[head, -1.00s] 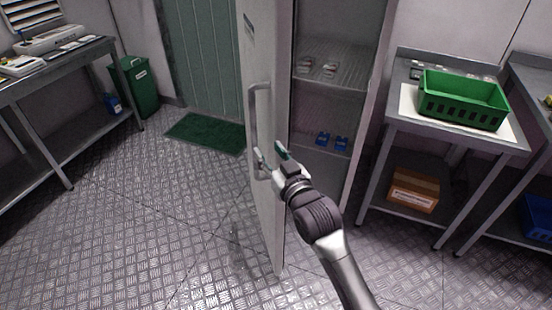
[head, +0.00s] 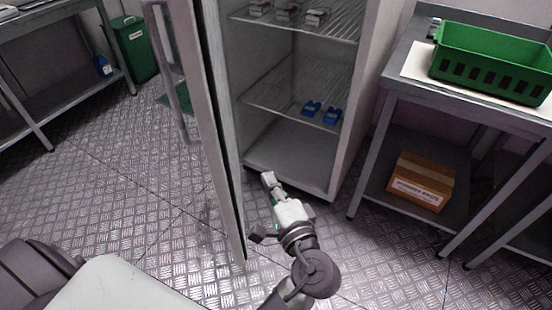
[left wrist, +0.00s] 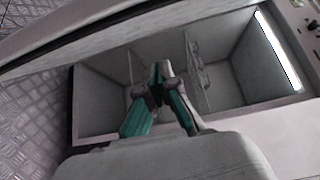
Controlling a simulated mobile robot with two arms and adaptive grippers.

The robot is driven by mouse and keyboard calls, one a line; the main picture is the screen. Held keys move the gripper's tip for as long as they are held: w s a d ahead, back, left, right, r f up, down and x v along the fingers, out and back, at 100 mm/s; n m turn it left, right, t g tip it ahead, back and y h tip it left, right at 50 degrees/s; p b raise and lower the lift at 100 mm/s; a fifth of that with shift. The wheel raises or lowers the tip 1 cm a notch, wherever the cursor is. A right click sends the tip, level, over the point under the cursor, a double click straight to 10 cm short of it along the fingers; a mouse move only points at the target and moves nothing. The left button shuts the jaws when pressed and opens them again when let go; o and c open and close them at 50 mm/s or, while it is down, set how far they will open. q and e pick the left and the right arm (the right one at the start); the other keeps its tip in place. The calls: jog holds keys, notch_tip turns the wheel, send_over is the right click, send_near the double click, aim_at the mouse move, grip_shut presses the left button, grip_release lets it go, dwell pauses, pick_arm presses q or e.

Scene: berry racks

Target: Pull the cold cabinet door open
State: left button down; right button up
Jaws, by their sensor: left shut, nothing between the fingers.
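The cold cabinet (head: 375,100) stands open in the head view, its shelves and floor exposed. Its door (head: 212,110) stands out toward me on the left, seen nearly edge-on. The door's long handle (head: 183,85) is on its left face, with no gripper on it. My left gripper (head: 268,182) is shut and empty, to the right of the door, on its inner side, low before the cabinet opening. In the left wrist view its fingertips (left wrist: 160,72) come together against the view of the cabinet's interior (left wrist: 105,85). My right gripper is not in view.
Small packs (head: 288,12) sit on the upper shelf and blue packs (head: 322,112) on the lower one. A table with a green crate (head: 490,65) and a cardboard box (head: 422,182) stands at right. Open metal floor (head: 110,190) lies left of the door.

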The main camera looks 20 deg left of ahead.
pick_arm(q)
jog(key=w+a, duration=0.4)
jog(key=a, duration=0.7)
jog(key=shift+r+b, duration=0.25)
jog(key=shift+b, duration=0.05)
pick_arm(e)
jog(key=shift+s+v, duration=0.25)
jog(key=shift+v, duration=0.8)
pick_arm(q)
jog(key=shift+a, duration=0.15)
